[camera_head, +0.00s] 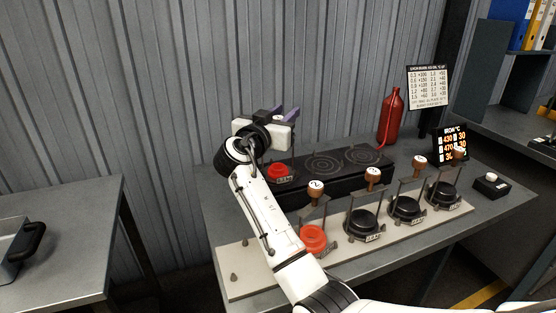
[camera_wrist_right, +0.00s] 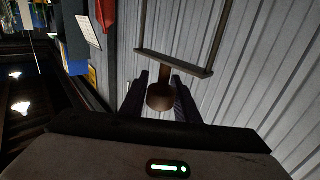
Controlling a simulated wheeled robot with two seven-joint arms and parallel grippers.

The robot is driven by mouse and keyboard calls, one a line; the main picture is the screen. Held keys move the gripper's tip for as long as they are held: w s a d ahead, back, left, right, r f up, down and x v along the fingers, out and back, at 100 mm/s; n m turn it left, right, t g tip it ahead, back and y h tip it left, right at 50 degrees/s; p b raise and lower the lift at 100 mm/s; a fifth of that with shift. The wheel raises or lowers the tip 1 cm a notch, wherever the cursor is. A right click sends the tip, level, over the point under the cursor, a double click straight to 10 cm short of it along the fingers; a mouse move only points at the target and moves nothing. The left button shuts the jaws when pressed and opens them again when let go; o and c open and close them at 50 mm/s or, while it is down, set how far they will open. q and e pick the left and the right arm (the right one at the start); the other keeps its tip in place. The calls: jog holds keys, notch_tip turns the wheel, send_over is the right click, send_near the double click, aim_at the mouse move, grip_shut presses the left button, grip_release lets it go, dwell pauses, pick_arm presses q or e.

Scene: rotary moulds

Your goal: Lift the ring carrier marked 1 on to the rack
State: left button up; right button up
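My right gripper (camera_head: 279,117) is above the left end of the black rack (camera_head: 345,184), its fingers pointing away. In the right wrist view its fingers (camera_wrist_right: 160,92) stand on both sides of a brown knob (camera_wrist_right: 160,97) and look closed on it. The knob belongs to a carrier frame (camera_wrist_right: 176,63) of thin bars. In the head view the red ring (camera_head: 279,171) with a small plate shows below the gripper, at the rack's left place. I cannot tell whether it rests there or hangs just above. The number on this carrier is hidden. My left gripper is not in view.
Carriers marked 2 (camera_head: 316,188) with a red ring and 3 (camera_head: 372,174) with a black one stand on the pale board (camera_head: 250,284), with two more to the right. The board's left end is bare except for small pegs. A red bottle (camera_head: 391,117) stands behind.

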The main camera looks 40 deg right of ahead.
grip_shut()
jog(key=shift+r, duration=0.1)
